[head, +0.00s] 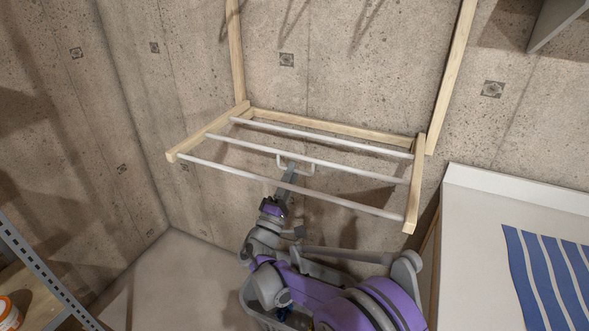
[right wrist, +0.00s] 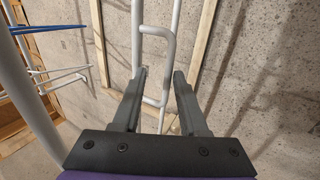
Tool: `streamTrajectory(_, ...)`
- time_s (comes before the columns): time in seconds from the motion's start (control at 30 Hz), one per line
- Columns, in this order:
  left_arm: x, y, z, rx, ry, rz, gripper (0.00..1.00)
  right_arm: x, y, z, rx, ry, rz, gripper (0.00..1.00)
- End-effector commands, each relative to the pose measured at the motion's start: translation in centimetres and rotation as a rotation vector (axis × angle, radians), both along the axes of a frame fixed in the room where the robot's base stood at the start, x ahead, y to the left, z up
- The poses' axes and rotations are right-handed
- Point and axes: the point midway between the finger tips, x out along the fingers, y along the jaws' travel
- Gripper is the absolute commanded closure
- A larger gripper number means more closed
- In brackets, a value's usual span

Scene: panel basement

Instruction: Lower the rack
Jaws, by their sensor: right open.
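The rack (head: 208,133) is a wooden frame with white bars, sticking out from the concrete wall at about a right angle to its upright wooden rails. A white loop handle (head: 309,171) shows by its middle bar; in the right wrist view the handle (right wrist: 171,48) hangs off a white bar. My right gripper (head: 290,168) reaches up from below to the handle. In the right wrist view its open fingers (right wrist: 160,78) stand on either side of the handle's lower part; I cannot tell whether they touch it. My left gripper is in neither view.
A white surface with a blue-striped cloth (head: 550,270) is at the right. A metal shelf (head: 40,265) with an orange-and-white tub (head: 8,312) is at the lower left. Floor left of my arm is clear.

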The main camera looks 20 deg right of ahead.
Motion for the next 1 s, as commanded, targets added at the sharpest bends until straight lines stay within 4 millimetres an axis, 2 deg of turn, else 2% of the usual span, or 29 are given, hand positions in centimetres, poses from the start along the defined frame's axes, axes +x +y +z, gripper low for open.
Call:
streamTrajectory(0.2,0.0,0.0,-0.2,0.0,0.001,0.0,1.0,-2.6,3.2,-2.3,0.003,-0.001,0.004,0.58)
streamTrajectory(0.4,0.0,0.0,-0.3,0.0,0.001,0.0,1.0,-4.2,5.0,-3.6,0.003,0.0,0.001,0.58)
streamTrajectory(0.57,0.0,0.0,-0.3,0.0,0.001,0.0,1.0,-4.7,5.5,-3.9,0.002,0.001,0.0,0.58)
streamTrajectory(1.0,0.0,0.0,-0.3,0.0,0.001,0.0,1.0,-4.7,5.4,-3.9,0.004,0.002,0.0,0.58)
